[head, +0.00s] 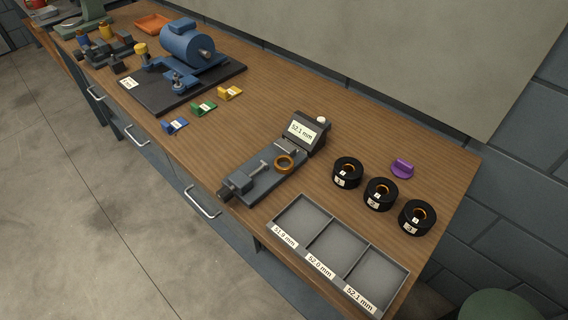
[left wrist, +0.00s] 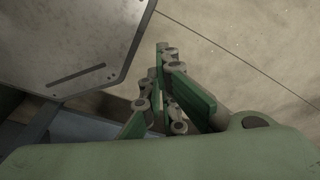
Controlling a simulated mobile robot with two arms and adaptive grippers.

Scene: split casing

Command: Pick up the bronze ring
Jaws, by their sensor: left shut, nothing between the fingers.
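A bronze ring (head: 285,164) sits on the grey measuring device (head: 262,186), just in front of its display (head: 303,129), which reads 52.1 mm. Bronze-orange also shows inside the three black round holders, labelled 1 (head: 347,173), 2 (head: 380,194) and 3 (head: 417,217); I cannot tell whether these are separate rings. My left gripper (left wrist: 160,75) shows in the left wrist view with its green-padded fingers shut and empty, above the floor and away from the ring. Neither gripper is in the head view.
A grey tray (head: 308,213) with three compartments, labelled 51.9, 52.0 and 52.1 mm, lies at the bench's front edge. A purple part (head: 402,168) lies behind the holders. A blue motor (head: 187,44) on a black plate stands further left, with small coloured blocks before it.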

